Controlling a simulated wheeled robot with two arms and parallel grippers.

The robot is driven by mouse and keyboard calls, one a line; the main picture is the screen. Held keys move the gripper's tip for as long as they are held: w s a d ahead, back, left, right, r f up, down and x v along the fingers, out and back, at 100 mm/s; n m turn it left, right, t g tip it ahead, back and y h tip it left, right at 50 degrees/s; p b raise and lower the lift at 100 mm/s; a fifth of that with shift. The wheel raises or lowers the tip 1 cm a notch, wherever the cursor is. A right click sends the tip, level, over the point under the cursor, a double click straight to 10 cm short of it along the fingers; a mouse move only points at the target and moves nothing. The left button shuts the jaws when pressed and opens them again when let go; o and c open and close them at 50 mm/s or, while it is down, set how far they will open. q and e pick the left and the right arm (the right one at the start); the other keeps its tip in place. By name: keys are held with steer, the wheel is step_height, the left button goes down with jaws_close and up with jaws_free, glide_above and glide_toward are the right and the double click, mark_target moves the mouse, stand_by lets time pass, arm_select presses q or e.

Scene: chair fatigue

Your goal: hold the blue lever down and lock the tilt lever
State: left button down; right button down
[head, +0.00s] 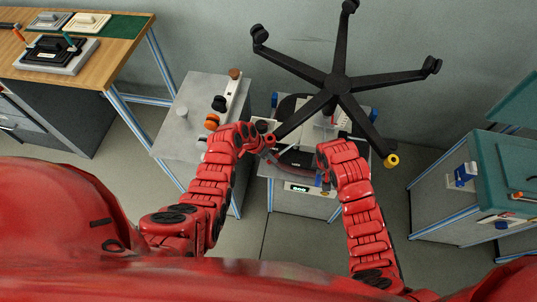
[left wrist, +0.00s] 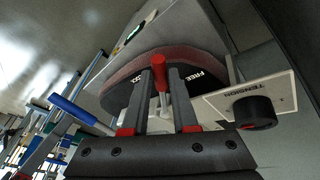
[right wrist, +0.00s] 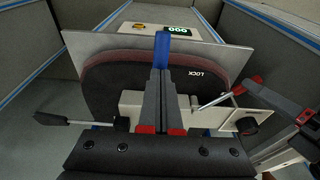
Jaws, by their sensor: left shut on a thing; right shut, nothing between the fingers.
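In the left wrist view the red-tipped tilt lever (left wrist: 160,76) stands between the fingers of my left gripper (left wrist: 160,78), which is shut on it. The word FREE is right of the lever; another label, partly hidden, is on the left. In the right wrist view the blue lever (right wrist: 162,48) lies at the fingertips of my right gripper (right wrist: 161,75), which is shut with nothing between its fingers. I cannot tell how far down the lever is. In the head view my left gripper (head: 268,140) is beside the upturned chair; my right fingers are mostly hidden.
The black five-armed chair base (head: 340,83) overhangs the work area. A TENSION plate with a black knob (left wrist: 255,111) is close to my left gripper. A black-handled rod (right wrist: 55,119) sticks out left in the right wrist view. A grey cabinet (head: 180,125) stands left; teal-topped benches (head: 497,165) stand right.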

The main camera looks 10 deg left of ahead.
arm_select(q)
steer(key=shift+s+d+f+n+t, duration=0.1)
steer(key=shift+s+d+n+t, duration=0.2)
steer(key=shift+s+d+n, duration=0.55)
steer(key=shift+w, duration=0.15)
steer(key=c, duration=0.7)
jaws_free()
steer(key=v, duration=1.2)
steer(key=shift+d, duration=0.15)
